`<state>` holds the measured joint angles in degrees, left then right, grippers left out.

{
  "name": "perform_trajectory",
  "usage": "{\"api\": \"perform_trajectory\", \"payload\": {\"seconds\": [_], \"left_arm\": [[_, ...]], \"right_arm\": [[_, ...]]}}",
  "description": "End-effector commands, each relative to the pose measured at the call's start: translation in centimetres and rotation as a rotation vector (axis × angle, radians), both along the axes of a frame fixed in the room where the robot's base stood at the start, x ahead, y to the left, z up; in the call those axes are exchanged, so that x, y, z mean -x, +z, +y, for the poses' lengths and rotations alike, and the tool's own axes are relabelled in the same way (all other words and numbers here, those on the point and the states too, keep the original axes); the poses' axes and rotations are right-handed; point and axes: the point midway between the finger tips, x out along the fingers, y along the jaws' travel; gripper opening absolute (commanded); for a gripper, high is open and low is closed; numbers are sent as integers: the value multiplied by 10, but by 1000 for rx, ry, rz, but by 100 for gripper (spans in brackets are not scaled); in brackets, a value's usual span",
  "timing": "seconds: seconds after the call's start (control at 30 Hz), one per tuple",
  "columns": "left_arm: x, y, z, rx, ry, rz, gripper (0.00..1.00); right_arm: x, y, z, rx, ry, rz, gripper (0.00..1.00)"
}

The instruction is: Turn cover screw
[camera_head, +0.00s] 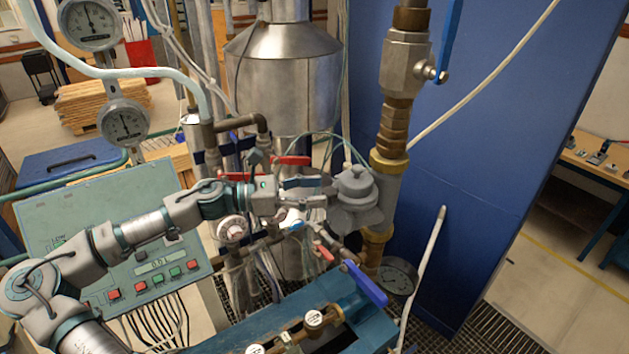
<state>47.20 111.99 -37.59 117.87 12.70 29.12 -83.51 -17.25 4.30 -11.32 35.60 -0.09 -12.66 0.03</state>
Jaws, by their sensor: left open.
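A grey meter (356,189) with a round, raised cover is fixed beside the brass pipe in the middle of the camera_head view. My left arm comes in from the left. My left gripper (318,192) is open, with its fingertips at the left side of the meter. The fingers are one above the other with a gap between them. I cannot tell whether they touch the meter. The cover screw is too small or hidden to make out. My right gripper is not in view.
A vertical brass pipe (388,150) with a blue-handled valve rises right of the meter. Red-handled valves (291,161) and thin hoses crowd the area around the gripper. A blue lever (365,284) and a dark gauge (397,276) sit below. A blue panel (470,190) stands behind.

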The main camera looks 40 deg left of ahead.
Motion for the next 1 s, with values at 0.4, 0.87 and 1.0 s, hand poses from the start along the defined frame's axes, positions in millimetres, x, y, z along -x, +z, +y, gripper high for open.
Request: {"api": "perform_trajectory", "payload": {"seconds": [0.4,0.87,1.0], "left_arm": [[-5,-1,-5,1,-1,1,50],[-4,-3,-1,2,3,3,0],[-4,-3,-1,1,5,2,0]], "right_arm": [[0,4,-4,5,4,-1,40],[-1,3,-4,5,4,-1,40],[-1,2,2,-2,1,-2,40]]}}
